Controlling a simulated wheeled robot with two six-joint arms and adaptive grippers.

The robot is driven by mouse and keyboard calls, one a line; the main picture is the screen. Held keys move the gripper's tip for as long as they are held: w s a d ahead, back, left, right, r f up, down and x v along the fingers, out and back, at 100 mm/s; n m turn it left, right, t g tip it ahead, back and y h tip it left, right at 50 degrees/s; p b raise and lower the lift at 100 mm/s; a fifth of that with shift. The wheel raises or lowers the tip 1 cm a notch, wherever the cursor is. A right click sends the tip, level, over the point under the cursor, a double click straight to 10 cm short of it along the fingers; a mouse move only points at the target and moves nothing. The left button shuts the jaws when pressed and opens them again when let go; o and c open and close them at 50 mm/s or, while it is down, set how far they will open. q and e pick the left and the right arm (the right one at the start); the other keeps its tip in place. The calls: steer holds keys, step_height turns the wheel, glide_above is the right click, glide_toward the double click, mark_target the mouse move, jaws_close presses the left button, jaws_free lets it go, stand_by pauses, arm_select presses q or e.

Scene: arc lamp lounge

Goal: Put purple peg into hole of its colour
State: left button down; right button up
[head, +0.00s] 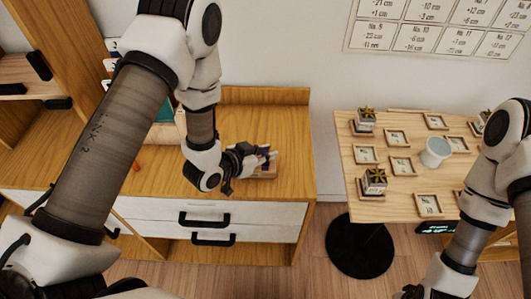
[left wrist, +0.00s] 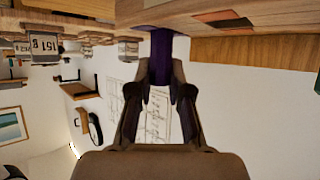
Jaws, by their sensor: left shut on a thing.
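The purple peg (left wrist: 161,58) is between the fingers of my left gripper (left wrist: 160,90) in the left wrist view. The gripper is shut on it. A patch of orange-red (left wrist: 222,19) shows on the block. In the head view my left gripper (head: 241,162) is at the small wooden block (head: 266,174) on the cabinet top, partly covering it. The holes are not clear. My right gripper (head: 413,292) is only partly in view at the bottom edge.
The wooden cabinet top (head: 288,126) has free room right of the block, with a raised back edge. Drawers with black handles (head: 204,218) are below. A separate table (head: 351,131) at the right holds several small frames, boxed items and a white cup (head: 436,154).

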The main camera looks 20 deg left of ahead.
arm_select(q)
steer(key=shift+f, duration=0.6)
steer(key=shift+a, duration=0.1)
steer(key=shift+f, duration=0.15)
steer(key=c, duration=1.1)
jaws_free()
